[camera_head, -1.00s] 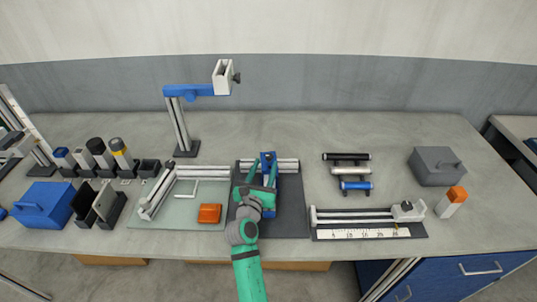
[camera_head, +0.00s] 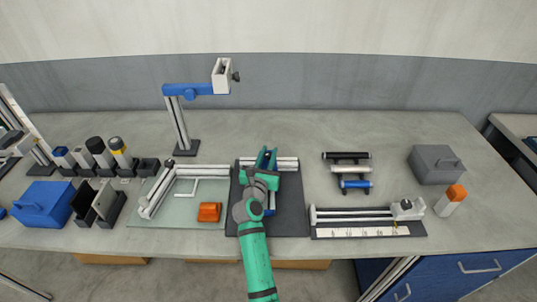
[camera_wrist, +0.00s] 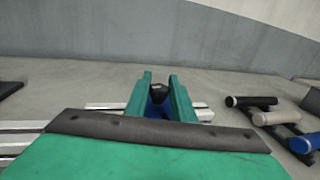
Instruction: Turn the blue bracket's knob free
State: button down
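The blue bracket (camera_head: 270,209) is on the dark mat, mostly hidden beneath my arm and gripper. Its blue surface shows between the fingers in the wrist view. The black knob (camera_wrist: 158,84) shows there between the tips of my two green fingers and fills the gap between them. My gripper (camera_head: 266,156) is over the bracket's far part, by the pale rail on the mat (camera_head: 292,215), and looks shut on the knob. The fingers' exact contact is too small to make out.
To the left is a pale green board (camera_head: 170,215) with rails and an orange block (camera_head: 209,212). To the right are several short bars (camera_head: 347,170) and a ruled slide (camera_head: 370,218). A tall stand (camera_head: 182,130) with a blue arm rises behind left.

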jog(key=shift+d+n+t+y, duration=0.15)
jog(key=shift+n+y, duration=0.85)
jog(key=shift+y, duration=0.5)
jog(key=shift+d+n+t+y, duration=0.15)
jog(key=shift+n+y, duration=0.85)
jog(key=shift+y, duration=0.5)
jog(key=shift+a+n+y, duration=0.15)
jog(key=shift+n+y, duration=0.75)
jog(key=shift+y, duration=0.5)
jog(key=shift+n+g+y, duration=0.5)
jog(key=shift+n+y, duration=0.1)
jog(key=shift+y, duration=0.3)
jog(key=shift+a+f+n+g+y, duration=0.15)
jog(key=shift+n+g+y, duration=1)
jog(key=shift+y, duration=0.65)
jog(key=shift+n+g+y, duration=0.25)
jog(key=shift+n+y, duration=0.3)
jog(key=shift+y, duration=0.05)
jog(key=shift+n+g+y, duration=0.9)
jog(key=shift+g+y, duration=0.1)
jog(key=shift+y, duration=0.1)
jog(key=shift+n+g+y, duration=1.1)
jog(key=shift+n+g, duration=0.1)
jog(key=shift+g, duration=0.3)
jog(key=shift+w, duration=0.1)
jog(key=shift+a+n+g+y, duration=0.1)
jog(key=shift+n+g+y, duration=0.2)
jog(key=shift+n+g, duration=0.15)
